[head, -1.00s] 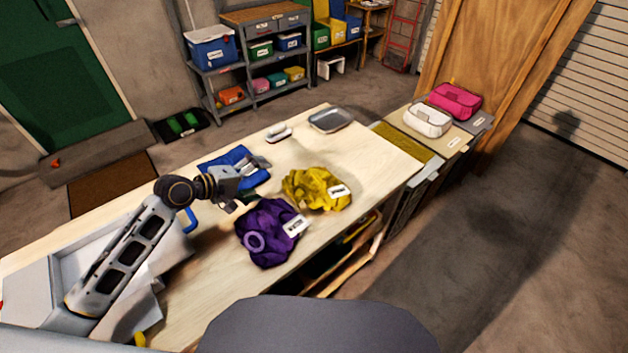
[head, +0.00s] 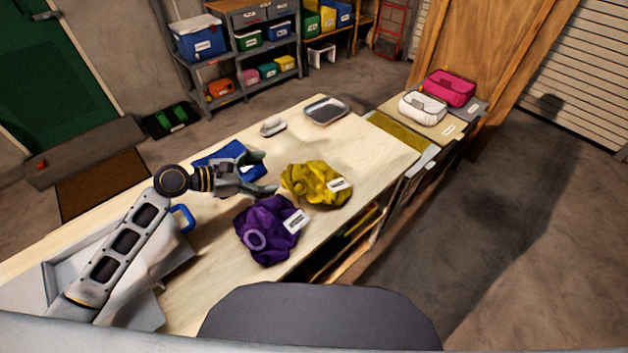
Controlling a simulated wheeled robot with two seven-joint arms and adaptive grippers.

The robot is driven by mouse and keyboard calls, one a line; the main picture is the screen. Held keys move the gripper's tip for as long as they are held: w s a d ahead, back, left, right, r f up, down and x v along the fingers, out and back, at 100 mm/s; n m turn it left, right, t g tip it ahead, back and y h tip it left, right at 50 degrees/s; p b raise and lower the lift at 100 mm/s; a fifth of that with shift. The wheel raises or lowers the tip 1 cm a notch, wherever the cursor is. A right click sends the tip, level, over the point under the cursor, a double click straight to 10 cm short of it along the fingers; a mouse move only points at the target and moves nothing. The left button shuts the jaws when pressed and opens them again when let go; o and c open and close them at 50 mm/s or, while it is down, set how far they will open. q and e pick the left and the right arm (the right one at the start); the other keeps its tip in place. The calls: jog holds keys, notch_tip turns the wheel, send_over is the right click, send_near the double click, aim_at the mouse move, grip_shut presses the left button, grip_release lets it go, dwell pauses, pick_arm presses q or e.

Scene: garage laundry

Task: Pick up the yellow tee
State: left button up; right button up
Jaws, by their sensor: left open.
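The yellow tee (head: 312,187) lies crumpled on the wooden table, with a white label on its right side. My left gripper (head: 272,174) is open and empty, just left of the yellow tee, its two fingers pointing toward it. I cannot tell whether a fingertip touches the cloth. A purple crumpled garment (head: 262,233) with a white label lies in front of the yellow tee, below the gripper. A blue folded cloth (head: 228,153) lies behind the gripper, partly hidden by it. My right gripper is not in view.
The table (head: 368,152) has a metal tray (head: 326,110) and a small white-topped brush-like item (head: 273,126) at its far side. White (head: 422,108) and pink (head: 450,88) pouches sit on the bins to the right. The tabletop right of the yellow tee is clear.

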aim_at(293, 182)
pick_arm(q)
jog(key=w+d+f+n, duration=0.1)
jog(key=d, duration=0.1)
jog(key=w+d, duration=0.1)
jog(key=w+d+f+n, duration=0.1)
jog(key=d, duration=0.1)
jog(key=shift+w+d+f+n, duration=0.1)
jog(key=shift+d+f+n, duration=0.2)
jog(key=shift+f, duration=0.05)
jog(key=shift+w+d+f, duration=0.25)
jog(key=shift+w+d, duration=0.05)
jog(key=shift+d, duration=0.2)
jog(key=shift+d+f, duration=0.1)
jog(key=shift+d, duration=0.05)
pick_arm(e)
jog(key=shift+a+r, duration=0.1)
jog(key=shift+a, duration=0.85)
